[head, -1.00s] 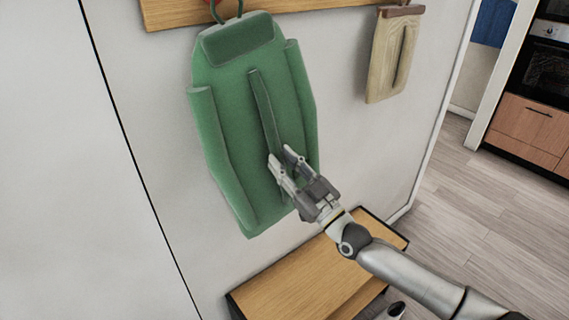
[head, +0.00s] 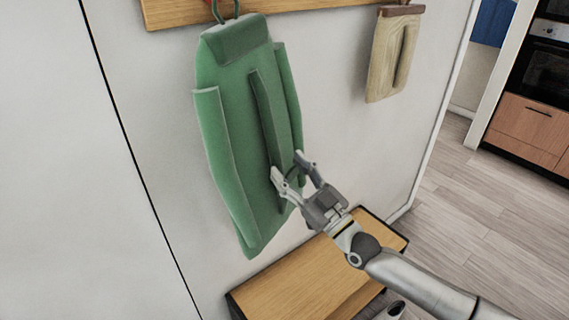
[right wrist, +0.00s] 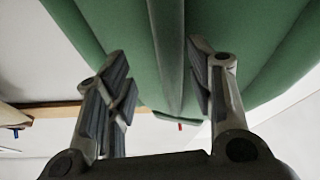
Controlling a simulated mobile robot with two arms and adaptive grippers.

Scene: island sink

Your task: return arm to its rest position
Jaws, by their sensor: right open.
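My right gripper (head: 291,172) is open in the head view, its fingers spread just in front of the lower right part of a green backpack (head: 232,150). The backpack hangs by its loop from a wooden wall rail and is turned a little on its hanger. In the right wrist view, the two fingers (right wrist: 160,90) stand apart with the green backpack (right wrist: 240,40) behind and above them. Nothing is gripped between them. I cannot tell whether a fingertip touches the backpack.
A wooden rail (head: 290,8) runs along the wall at the top. A beige bag (head: 385,60) hangs from it at the right. A low wooden bench (head: 300,278) stands below, under my right forearm. Open floor (head: 480,230) and an oven cabinet (head: 530,120) lie at the right.

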